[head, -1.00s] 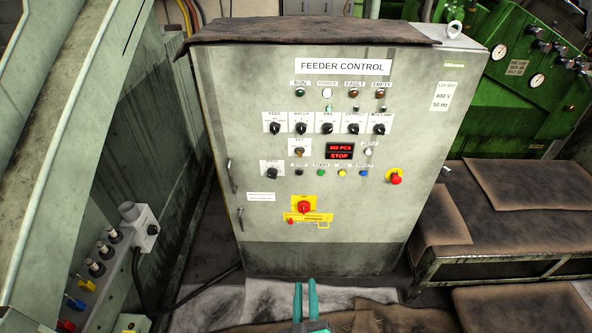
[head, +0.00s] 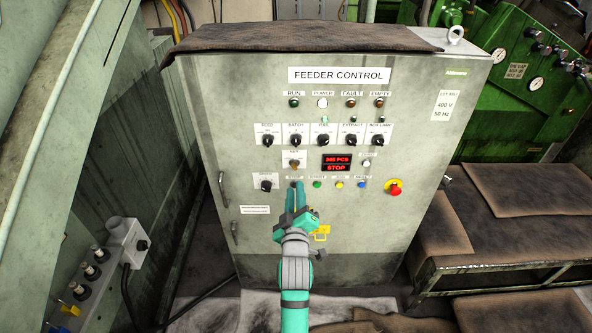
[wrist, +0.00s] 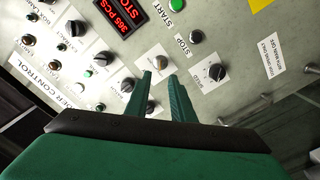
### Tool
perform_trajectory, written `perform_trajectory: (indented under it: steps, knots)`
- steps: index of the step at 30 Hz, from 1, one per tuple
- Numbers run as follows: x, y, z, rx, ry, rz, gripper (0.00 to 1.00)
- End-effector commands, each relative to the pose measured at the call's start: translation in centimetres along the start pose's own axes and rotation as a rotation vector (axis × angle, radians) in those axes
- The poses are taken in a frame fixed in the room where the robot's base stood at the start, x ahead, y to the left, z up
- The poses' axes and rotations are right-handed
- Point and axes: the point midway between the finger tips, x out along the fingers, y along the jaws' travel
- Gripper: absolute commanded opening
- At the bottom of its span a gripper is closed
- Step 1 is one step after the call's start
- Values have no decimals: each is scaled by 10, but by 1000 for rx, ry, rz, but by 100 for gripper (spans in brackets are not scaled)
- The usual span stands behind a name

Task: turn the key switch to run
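The key switch (head: 294,163) is a small brass-coloured switch on a white plate, left of the red display on the grey feeder control cabinet (head: 395,225). In the wrist view the key switch (wrist: 162,63) shows just beyond the gap between my fingertips. My gripper (head: 296,186) is in front of the panel, its tips a little below the key switch in the head view. In the wrist view my gripper (wrist: 160,77) is open with nothing between its fingers. The tips look apart from the switch. The switch's exact position and lettering are too small to read.
A black selector knob (head: 265,186) sits lower left of the key switch. The green start button (head: 317,184) and red emergency stop (head: 394,187) are to the right. A row of black selectors (head: 323,139) is above. My arm covers most of the lower red-and-yellow main switch.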

Motion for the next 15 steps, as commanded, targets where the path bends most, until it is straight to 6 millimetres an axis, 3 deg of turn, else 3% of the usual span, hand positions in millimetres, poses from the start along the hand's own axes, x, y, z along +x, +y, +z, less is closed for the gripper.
perform_trajectory:
  steps: [8,15]
  knots:
    - [43,-4,-6,2,7,-5,22]
    - [80,2,2,2,-2,2,22]
